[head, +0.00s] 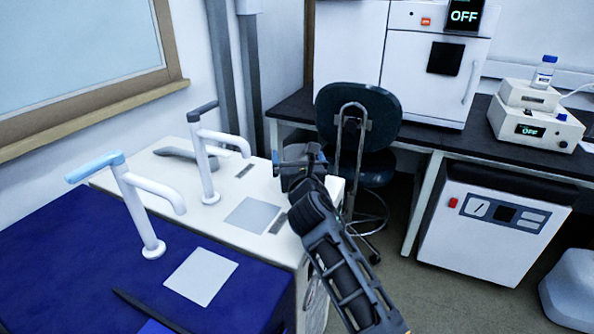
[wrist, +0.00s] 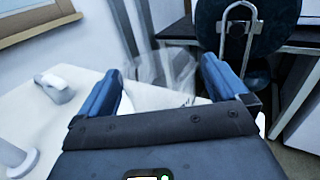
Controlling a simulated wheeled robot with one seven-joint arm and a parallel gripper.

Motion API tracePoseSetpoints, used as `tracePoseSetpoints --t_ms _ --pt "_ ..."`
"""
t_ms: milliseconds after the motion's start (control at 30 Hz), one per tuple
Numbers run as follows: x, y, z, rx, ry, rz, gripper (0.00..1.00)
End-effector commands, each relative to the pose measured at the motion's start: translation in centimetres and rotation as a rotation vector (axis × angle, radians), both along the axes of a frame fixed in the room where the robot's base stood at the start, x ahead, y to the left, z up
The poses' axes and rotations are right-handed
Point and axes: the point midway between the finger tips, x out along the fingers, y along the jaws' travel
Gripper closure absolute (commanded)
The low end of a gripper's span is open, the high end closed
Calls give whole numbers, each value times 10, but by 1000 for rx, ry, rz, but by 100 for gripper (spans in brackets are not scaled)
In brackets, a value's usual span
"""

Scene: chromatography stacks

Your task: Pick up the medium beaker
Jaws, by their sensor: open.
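A faint, see-through shape that looks like a glass beaker (wrist: 160,68) shows in the wrist view, in the gap between my fingertips, above the white counter. Its outline is too faint to tell its size or whether it lies between the fingers or just beyond them. In the head view I cannot make it out behind my gripper. My gripper (head: 299,162) is open, with blue fingers (wrist: 160,78) spread on both sides of the shape. It is over the right end of the white counter (head: 170,175).
Two white taps (head: 140,205) (head: 205,160) stand to the left, over a blue counter (head: 80,240) and the white one. A dark chair (head: 357,112) stands close behind my gripper. A dark bench (head: 415,135) carries lab instruments at right.

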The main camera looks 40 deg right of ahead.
Motion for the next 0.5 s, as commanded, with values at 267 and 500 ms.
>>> tracePoseSetpoints --t_ms 267,500 --pt "14 -11 0 0 0 1 0" --pt "13 -10 0 0 0 1 10"
